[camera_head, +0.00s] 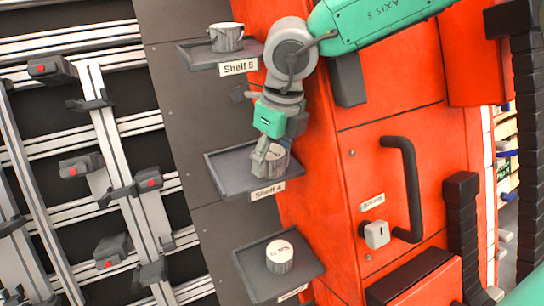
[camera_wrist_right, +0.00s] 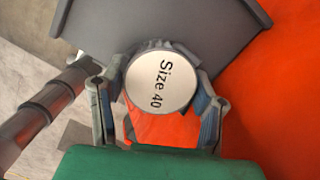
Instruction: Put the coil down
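The held coil (camera_head: 279,158) is a short pale cylinder at the dark Shelf 4 tray (camera_head: 232,184) in the head view. In the right wrist view its round white top (camera_wrist_right: 162,82) reads "Size 40". My right gripper (camera_head: 266,160) comes down from above; in the wrist view its fingers (camera_wrist_right: 160,78) curve around both sides of the coil and look closed on it. The Shelf 4 tray (camera_wrist_right: 190,30) shows behind the coil. I cannot tell whether the coil's bottom touches the tray. My left gripper is not in view.
Another coil (camera_head: 280,258) stands on the lower tray (camera_head: 250,289), and a metal-looking one (camera_head: 226,38) stands on the Shelf 5 tray (camera_head: 197,57). An orange cabinet (camera_head: 385,115) with a dark handle (camera_head: 412,190) is close on the right. Rails with clamps (camera_head: 110,130) fill the left.

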